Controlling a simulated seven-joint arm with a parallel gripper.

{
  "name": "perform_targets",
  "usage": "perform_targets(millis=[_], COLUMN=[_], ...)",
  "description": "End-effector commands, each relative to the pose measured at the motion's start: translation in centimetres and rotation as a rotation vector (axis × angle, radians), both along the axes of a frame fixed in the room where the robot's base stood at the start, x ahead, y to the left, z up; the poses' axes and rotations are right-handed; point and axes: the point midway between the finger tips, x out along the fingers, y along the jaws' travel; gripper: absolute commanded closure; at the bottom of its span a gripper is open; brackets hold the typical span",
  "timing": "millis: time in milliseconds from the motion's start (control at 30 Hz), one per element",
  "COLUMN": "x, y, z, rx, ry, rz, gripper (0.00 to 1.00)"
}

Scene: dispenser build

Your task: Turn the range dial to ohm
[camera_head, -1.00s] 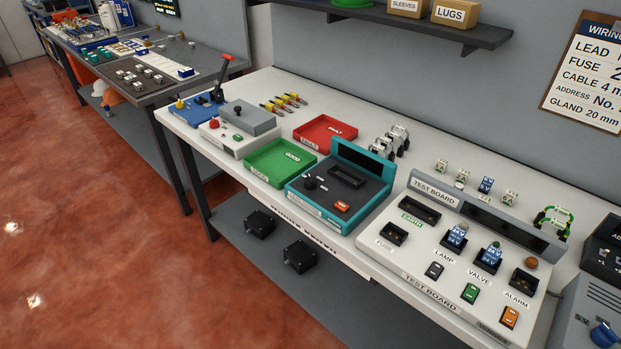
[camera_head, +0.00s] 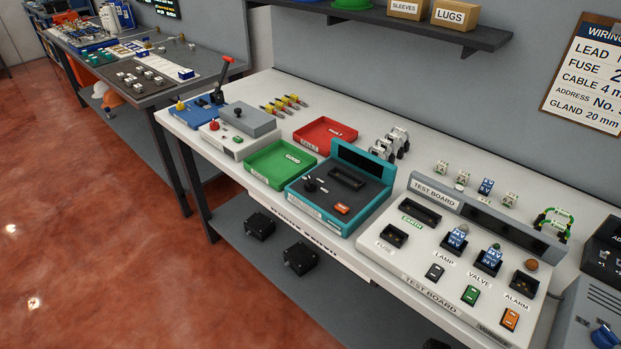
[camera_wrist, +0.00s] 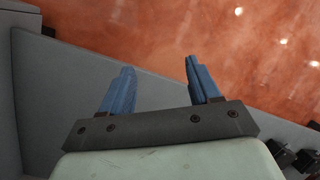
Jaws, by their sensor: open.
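The teal tester (camera_head: 300,199) stands on the white bench, between the green tray and the test board. Its black range dial (camera_head: 310,185) sits on the left part of its dark top face. The dial's markings are too small to read, so I cannot tell its setting. My gripper (camera_wrist: 158,82) shows in the wrist view with two blue fingers spread apart and nothing between them. It is over grey surfaces and the red floor, away from the tester. My gripper is not in the head view.
A green tray (camera_head: 250,174) and a red tray (camera_head: 304,138) lie left of and behind the tester. The test board (camera_head: 391,262) is close on its right. Black boxes (camera_head: 299,257) rest on the lower shelf. An upper shelf (camera_head: 380,26) hangs on the wall.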

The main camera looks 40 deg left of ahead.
Motion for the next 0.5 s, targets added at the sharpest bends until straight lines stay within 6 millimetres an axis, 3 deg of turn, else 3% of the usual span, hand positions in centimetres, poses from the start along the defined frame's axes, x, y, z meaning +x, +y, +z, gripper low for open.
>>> perform_targets(millis=[33, 200, 500], x=[1.1, 3.1, 4.2], y=[2.1, 8.9, 22.2], z=[0.0, 1.0, 3.7], rx=[0.020, 0.093, 0.232], ry=[-0.022, -0.090, -0.197], rz=[0.046, 0.192, 0.447], gripper=[0.38, 0.38, 0.38])
